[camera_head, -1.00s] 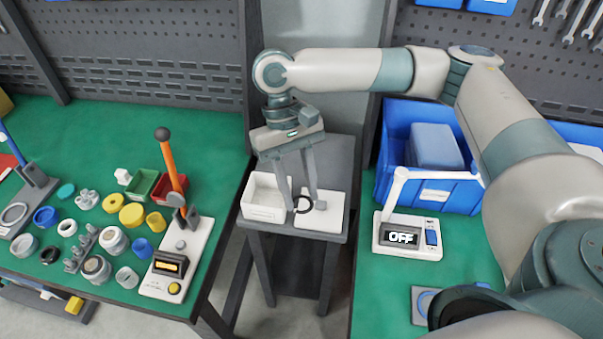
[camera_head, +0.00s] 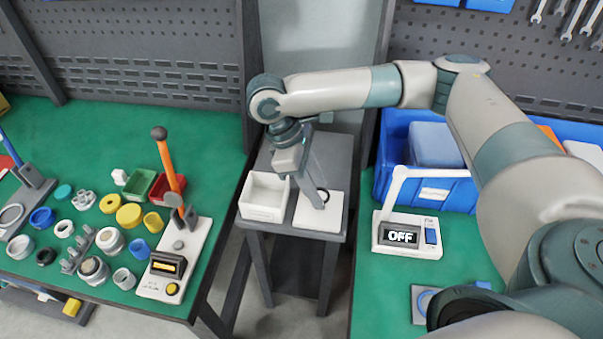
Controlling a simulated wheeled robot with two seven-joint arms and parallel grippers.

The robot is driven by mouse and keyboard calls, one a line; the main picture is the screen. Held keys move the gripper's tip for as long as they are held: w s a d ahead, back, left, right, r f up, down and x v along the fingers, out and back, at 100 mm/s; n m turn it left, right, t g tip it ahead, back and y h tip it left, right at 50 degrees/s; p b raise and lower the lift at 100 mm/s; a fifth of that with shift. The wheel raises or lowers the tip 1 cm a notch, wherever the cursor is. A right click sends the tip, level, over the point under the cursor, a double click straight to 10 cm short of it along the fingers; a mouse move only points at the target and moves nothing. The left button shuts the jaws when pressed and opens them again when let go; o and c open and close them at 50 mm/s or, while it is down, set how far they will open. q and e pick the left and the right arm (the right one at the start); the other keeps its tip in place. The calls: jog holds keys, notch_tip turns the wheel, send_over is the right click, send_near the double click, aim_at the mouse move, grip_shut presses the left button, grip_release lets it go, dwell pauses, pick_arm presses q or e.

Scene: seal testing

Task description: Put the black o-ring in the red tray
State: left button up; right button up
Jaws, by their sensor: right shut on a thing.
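The black o-ring (camera_head: 326,194) is at the fingertips of my right gripper (camera_head: 319,202), over the white plate (camera_head: 317,218) on the small grey stand. The gripper points down and is shut on the ring. Its near finger hides part of the ring, and I cannot tell whether the ring touches the plate. The red tray (camera_head: 158,188) is on the left green table, beside the green tray, partly hidden by an orange lever. My left gripper is not in view.
A white open box (camera_head: 264,196) stands left of the plate. The lever press (camera_head: 174,262) rises in front of the red tray. A green tray (camera_head: 138,184) and several rings and cups crowd the left table. A gap separates the tables. An "OFF" device (camera_head: 407,236) stands right.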

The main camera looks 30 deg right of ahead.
jog(key=w+d+f+n+t+y, duration=0.1)
jog(key=d+n+t, duration=0.2)
jog(key=d+n, duration=0.3)
jog(key=w+d+f+n+t+y+b, duration=0.1)
jog(key=d+n+t, duration=0.3)
jog(key=n, duration=1.2)
jog(key=shift+w+d+f+n, duration=0.15)
jog(key=shift+w+d+n, duration=0.3)
jog(key=shift+d, duration=0.8)
jog(key=w+a+f, duration=0.2)
jog(key=w, duration=0.1)
jog(key=w+a+f+p, duration=0.1)
jog(key=w+a+f, duration=0.1)
jog(key=w, duration=0.1)
jog(key=w+a+f+p, duration=0.1)
jog(key=w+a+f, duration=0.1)
jog(key=w+f, duration=0.1)
jog(key=shift+w+a, duration=0.1)
jog(key=shift+w, duration=0.4)
notch_tip(320, 180, down, 3)
jog(key=shift+f+p, duration=0.2)
jog(key=shift+p, duration=0.6)
jog(key=shift+f, duration=0.35)
